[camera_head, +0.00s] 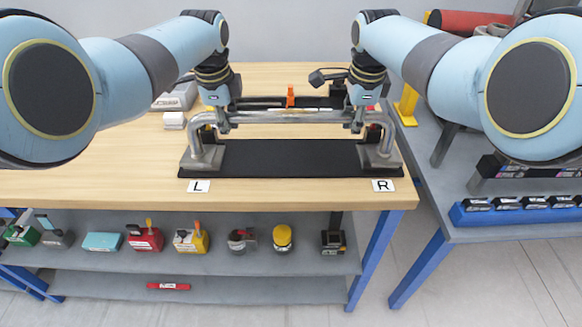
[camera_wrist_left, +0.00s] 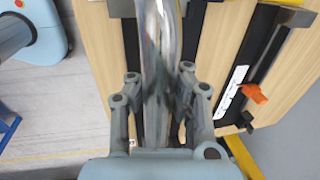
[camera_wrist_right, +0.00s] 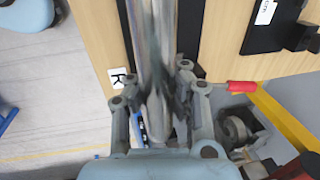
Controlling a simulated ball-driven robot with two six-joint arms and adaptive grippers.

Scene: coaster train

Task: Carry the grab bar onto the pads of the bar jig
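The grab bar (camera_head: 290,117) is a shiny metal tube with bent ends, lying level across the front of the table. My left gripper (camera_head: 222,121) is shut on it near its left bend, and my right gripper (camera_head: 357,119) near its right bend. The tube runs between the fingers in the left wrist view (camera_wrist_left: 158,50) and the right wrist view (camera_wrist_right: 157,50). Below is a long black base (camera_head: 290,160) with a grey block at the left end (camera_head: 204,158) and another at the right end (camera_head: 380,158). The bar's ends are at these blocks; I cannot tell whether they touch.
Label cards L (camera_head: 199,186) and R (camera_head: 383,185) lie at the front edge. Behind the bar is a black fixture with an orange part (camera_head: 290,95). A grey side table (camera_head: 500,235) stands at right. The table's left side is mostly clear.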

